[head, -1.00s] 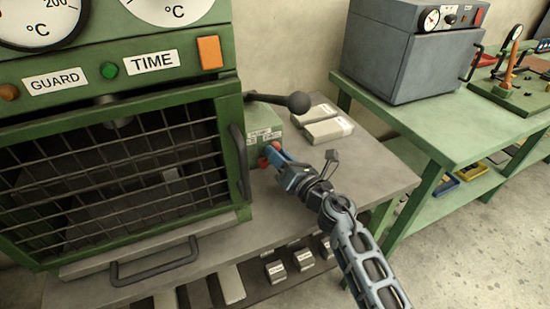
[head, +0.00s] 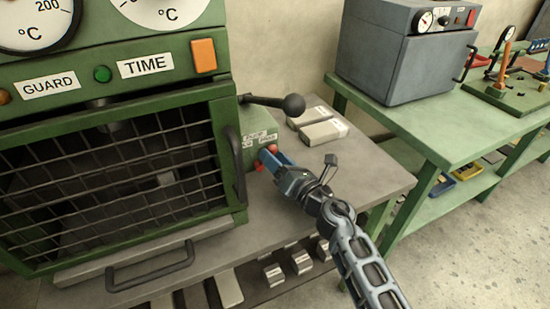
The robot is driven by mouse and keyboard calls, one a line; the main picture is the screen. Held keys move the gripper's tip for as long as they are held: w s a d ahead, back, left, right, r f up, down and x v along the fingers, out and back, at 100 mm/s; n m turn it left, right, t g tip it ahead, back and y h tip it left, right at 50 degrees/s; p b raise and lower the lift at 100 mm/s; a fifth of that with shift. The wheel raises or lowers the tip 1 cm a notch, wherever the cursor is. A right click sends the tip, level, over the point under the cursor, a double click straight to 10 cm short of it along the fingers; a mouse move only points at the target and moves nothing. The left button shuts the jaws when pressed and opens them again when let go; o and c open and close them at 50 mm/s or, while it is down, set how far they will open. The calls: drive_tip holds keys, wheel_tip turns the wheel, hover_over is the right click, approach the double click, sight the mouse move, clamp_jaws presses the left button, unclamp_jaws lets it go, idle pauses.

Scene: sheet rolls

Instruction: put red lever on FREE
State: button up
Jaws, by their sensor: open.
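The red lever (head: 273,149) shows as small red parts on the front of a green box (head: 260,128) beside the caged press. The box carries small white labels (head: 262,137), too small to read surely, so I cannot tell which one the lever points to. My gripper (head: 268,158) is open, with its blue fingers reaching left to the red lever. The fingers hide part of the lever; I cannot tell whether they touch it.
The green press with its wire guard (head: 110,180) stands at the left. A black ball-ended handle (head: 292,104) sticks out above the box. Pale blocks (head: 324,132) lie behind on the grey bench (head: 350,180). A grey oven (head: 405,55) stands at the right.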

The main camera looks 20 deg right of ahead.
drive_tip(key=v, duration=0.7)
drive_tip(key=shift+s, duration=0.1)
drive_tip(key=shift+d, duration=0.1)
